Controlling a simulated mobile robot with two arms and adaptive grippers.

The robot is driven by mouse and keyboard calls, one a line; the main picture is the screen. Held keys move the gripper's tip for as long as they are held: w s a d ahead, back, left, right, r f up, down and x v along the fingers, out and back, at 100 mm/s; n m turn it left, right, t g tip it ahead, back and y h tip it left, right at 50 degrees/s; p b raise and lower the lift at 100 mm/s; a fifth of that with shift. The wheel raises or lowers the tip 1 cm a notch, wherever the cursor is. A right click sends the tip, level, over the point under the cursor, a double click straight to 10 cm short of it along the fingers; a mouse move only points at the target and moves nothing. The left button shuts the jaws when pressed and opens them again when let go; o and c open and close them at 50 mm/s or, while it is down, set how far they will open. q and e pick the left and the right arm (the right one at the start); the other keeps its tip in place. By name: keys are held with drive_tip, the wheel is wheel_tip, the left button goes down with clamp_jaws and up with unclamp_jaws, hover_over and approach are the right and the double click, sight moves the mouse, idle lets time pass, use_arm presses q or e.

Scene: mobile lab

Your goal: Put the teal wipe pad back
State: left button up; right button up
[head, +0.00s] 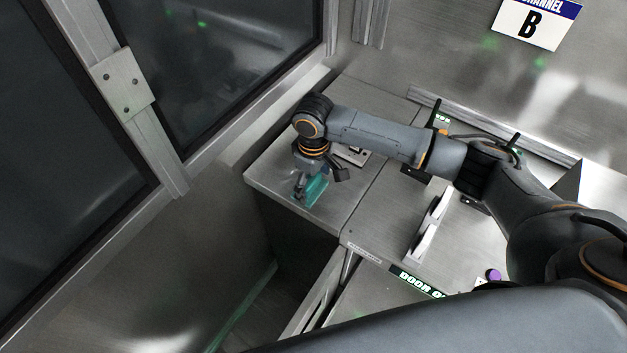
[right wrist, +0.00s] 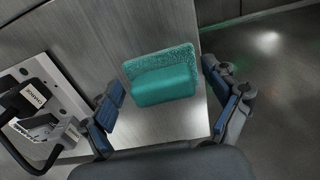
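The teal wipe pad (head: 317,190) is on the steel counter near its front left corner, partly hidden by my right gripper (head: 318,186) in the head view. In the right wrist view the pad (right wrist: 163,82) has a smooth teal block in front of a fuzzy teal layer. My right gripper (right wrist: 168,100) is open, with one blue-padded finger on each side of the pad. Gaps show between the fingers and the pad. I cannot tell how far the fingertips are above the counter. My left gripper is not in view.
A pale plate fixture (head: 352,154) with a black handle lies beside the gripper; it also shows in the right wrist view (right wrist: 40,105). A white upright rack (head: 430,228) stands further right. The counter's front edge drops to the floor close to the pad.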

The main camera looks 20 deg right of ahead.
sight(313, 181)
wheel_tip(313, 181, up, 12)
drive_tip(key=b, duration=0.1)
drive_tip(key=shift+r, duration=0.15)
idle(0.4)
